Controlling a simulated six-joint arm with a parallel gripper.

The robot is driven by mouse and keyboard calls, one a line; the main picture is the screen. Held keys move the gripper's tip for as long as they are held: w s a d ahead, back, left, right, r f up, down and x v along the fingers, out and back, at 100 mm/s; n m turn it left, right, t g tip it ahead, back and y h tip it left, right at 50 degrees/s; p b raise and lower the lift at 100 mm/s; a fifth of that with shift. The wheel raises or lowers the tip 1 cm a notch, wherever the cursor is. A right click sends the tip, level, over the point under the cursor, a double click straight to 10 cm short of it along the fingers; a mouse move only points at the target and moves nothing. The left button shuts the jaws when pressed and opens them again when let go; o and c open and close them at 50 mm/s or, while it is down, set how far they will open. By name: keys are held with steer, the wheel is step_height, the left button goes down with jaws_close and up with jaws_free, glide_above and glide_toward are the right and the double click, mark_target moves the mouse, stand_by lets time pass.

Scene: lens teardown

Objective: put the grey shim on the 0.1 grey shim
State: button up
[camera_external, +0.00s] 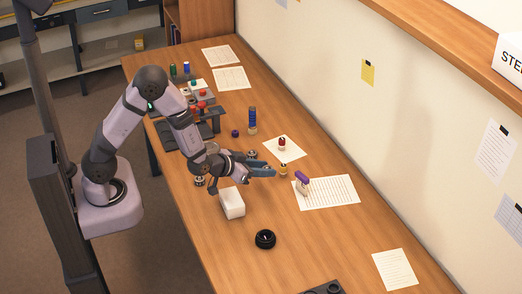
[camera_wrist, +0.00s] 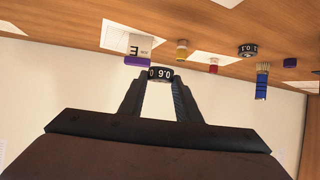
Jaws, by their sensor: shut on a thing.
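My gripper (camera_wrist: 160,82) is shut on a dark grey ring with white digits, the grey shim (camera_wrist: 160,73), held at its fingertips. The digits look like 0.6 or 0.9; I cannot tell which. In the external view my gripper (camera_external: 270,171) hangs over the middle of the table, and the held shim cannot be made out there. Another dark ring, marked 0.1, the 0.1 grey shim (camera_wrist: 248,50), sits on the table to the right in the wrist view. In the external view it appears as a small dark ring (camera_external: 252,154) just behind my gripper.
Near my gripper stand a yellow-topped jar (camera_external: 283,171), a purple-topped stamp (camera_external: 303,180), a red bottle (camera_external: 282,143), a blue brush (camera_external: 252,117) and a white block (camera_external: 232,203). The table's front right is mostly clear.

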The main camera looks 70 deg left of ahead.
mark_target(249, 155)
steer(key=w+a+r+n+g+y, duration=0.1)
steer(key=a+n+y, duration=0.1)
steer(key=a, duration=0.8)
steer(key=w+a+r+n+y+b, duration=0.1)
steer(key=w+a+n+y, duration=0.1)
steer(key=a, duration=0.8)
steer(key=shift+r+n+g, duration=0.3)
steer(key=shift+r+g, duration=0.1)
steer(key=shift+w+f, duration=0.1)
steer(key=shift+f+p, duration=0.45)
steer(key=shift+f, duration=4.45)
